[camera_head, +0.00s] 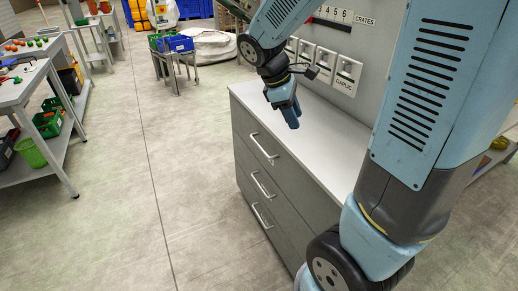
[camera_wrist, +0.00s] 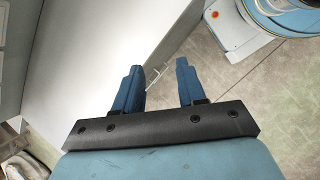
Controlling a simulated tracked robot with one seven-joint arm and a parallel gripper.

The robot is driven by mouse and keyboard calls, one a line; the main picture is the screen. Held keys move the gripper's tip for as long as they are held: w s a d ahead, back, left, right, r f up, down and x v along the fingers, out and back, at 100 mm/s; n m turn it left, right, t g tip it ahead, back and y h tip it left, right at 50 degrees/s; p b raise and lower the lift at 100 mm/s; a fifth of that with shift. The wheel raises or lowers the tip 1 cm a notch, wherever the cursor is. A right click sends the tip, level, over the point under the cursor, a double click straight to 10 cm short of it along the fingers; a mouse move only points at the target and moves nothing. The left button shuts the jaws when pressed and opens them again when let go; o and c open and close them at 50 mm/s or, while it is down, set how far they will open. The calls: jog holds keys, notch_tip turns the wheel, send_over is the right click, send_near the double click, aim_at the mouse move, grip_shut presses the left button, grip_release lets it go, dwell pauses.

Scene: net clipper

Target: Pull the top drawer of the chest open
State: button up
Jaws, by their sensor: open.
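The grey chest (camera_head: 280,180) with a pale top stands in the middle of the head view. Its front has three drawers, each with a bar handle, and they look flush. The top drawer's handle (camera_head: 263,146) is bare. My gripper (camera_head: 291,118) points down over the chest's pale top, near its front edge, apart from the handle. In the wrist view my gripper (camera_wrist: 159,66) has its two blue fingers spread with nothing held. A metal handle (camera_wrist: 156,76) shows beyond and between the fingers; which drawer it belongs to I cannot tell.
The floor (camera_head: 190,190) in front of the drawers is clear. Workbenches (camera_head: 30,85) with small items stand at the left. A small stand with a blue crate (camera_head: 180,44) is farther back.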

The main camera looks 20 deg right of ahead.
jog(key=w+a+f+n+g+h, duration=0.1)
jog(key=w+f+n+h, duration=0.3)
jog(key=w+f+n, duration=0.25)
jog(key=n+t+h, duration=0.8)
jog(key=n+t, duration=0.5)
jog(key=n, duration=1.3)
send_near(260, 148)
jog(key=shift+m, duration=0.35)
jog(key=x, duration=1)
jog(key=shift+w+d+f, duration=0.15)
jog(key=shift+w+f, duration=0.15)
jog(key=shift+w, duration=0.3)
grip_shut()
